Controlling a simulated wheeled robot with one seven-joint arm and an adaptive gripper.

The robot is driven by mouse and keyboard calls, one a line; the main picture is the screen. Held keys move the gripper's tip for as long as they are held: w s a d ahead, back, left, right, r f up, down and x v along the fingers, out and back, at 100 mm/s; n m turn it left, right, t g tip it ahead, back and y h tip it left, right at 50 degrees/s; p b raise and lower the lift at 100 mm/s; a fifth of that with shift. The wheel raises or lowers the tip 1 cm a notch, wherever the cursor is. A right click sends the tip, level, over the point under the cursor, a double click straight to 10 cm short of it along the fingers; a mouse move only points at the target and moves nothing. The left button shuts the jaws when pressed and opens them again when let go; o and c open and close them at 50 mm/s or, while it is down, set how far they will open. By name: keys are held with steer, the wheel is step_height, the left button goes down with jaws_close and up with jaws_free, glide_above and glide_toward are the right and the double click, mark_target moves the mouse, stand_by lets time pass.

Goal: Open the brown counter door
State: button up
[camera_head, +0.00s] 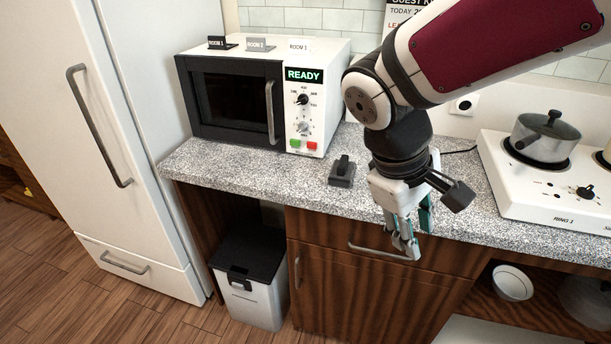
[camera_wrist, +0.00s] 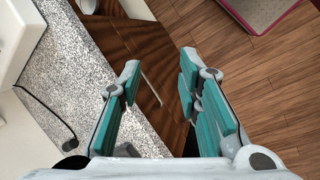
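The brown counter door (camera_head: 375,300) is the dark wood panel under the speckled counter. It looks closed, and its upright metal handle (camera_head: 297,272) is at its left edge. Above it is a drawer front (camera_head: 325,228) with a horizontal handle (camera_head: 368,250). My gripper (camera_head: 411,238) points down in front of the counter edge, overlapping the right end of the drawer handle in the head view; contact cannot be told. In the wrist view my gripper (camera_wrist: 163,75) is open with nothing between its teal-padded fingers. Brown wood front (camera_wrist: 117,38) and a thin metal handle (camera_wrist: 151,88) show beyond them.
A white bin with a black lid (camera_head: 252,270) stands left of the door. A microwave (camera_head: 255,95), a small dark object (camera_head: 342,172) and a hob with a pot (camera_head: 543,137) stand on the counter (camera_head: 260,175). A white fridge (camera_head: 110,120) is left.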

steer(key=w+a+f+n+h+b, duration=0.2)
steer(key=w+a+f+n+b, duration=0.15)
steer(key=f, duration=0.35)
steer(key=w+a+f+n+h+b, duration=0.2)
steer(key=w+f, duration=0.2)
steer(key=f, duration=0.2)
steer(key=n+t+b, duration=1.3)
steer(key=n+t, duration=0.2)
steer(key=n, duration=0.3)
glide_toward(296, 268)
steer(key=x, duration=0.3)
steer(key=b+x, duration=0.1)
steer(key=x, duration=0.3)
steer(key=b+x, duration=0.1)
steer(key=x, duration=0.2)
steer(key=shift+w+d+f, duration=0.1)
steer(key=shift+w+f, duration=0.25)
steer(key=shift+c, duration=0.5)
jaws_close()
